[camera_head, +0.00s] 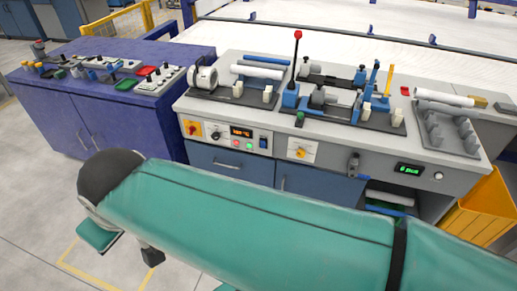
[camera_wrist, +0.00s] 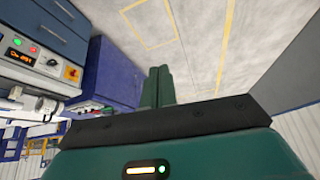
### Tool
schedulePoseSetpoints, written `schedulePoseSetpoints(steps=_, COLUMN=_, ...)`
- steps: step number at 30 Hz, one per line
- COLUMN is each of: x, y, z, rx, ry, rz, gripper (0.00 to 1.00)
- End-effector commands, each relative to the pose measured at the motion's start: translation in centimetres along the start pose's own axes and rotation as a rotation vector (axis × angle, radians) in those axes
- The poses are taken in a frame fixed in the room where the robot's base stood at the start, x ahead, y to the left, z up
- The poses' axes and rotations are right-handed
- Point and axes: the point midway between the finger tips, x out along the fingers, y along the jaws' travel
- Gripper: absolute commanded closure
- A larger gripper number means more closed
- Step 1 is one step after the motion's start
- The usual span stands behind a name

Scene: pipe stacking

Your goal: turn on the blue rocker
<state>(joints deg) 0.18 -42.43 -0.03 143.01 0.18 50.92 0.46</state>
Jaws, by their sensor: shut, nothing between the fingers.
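The blue rocker (camera_head: 263,142) is a small dark blue switch on the grey front panel of the bench, right of the red-digit display and the green and red buttons. In the head view my green arm crosses the lower part, and I cannot tell the fingers there.
A red-yellow switch (camera_head: 192,128) and a yellow knob (camera_head: 300,152) flank the rocker on the panel. Pipe fixtures (camera_head: 340,105) stand on the bench top. A purple cabinet (camera_head: 120,125) with several controls stands at left. An orange bin (camera_head: 480,215) is at right. Floor at left is clear.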

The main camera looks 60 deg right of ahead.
Motion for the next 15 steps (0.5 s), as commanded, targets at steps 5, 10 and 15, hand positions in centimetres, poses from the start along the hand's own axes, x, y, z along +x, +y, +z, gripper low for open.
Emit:
schedulePoseSetpoints(steps=5, x=1.9, y=1.1, z=-3.7, rx=0.141, ry=0.048, rz=-0.005, gripper=1.0)
schedulePoseSetpoints(steps=10, x=5.8, y=4.0, z=-10.0, rx=0.406, ry=0.154, rz=-0.009, gripper=1.0)
schedulePoseSetpoints(steps=15, x=10.6, y=8.8, z=-15.7, rx=0.688, ry=0.281, rz=-0.001, gripper=1.0)
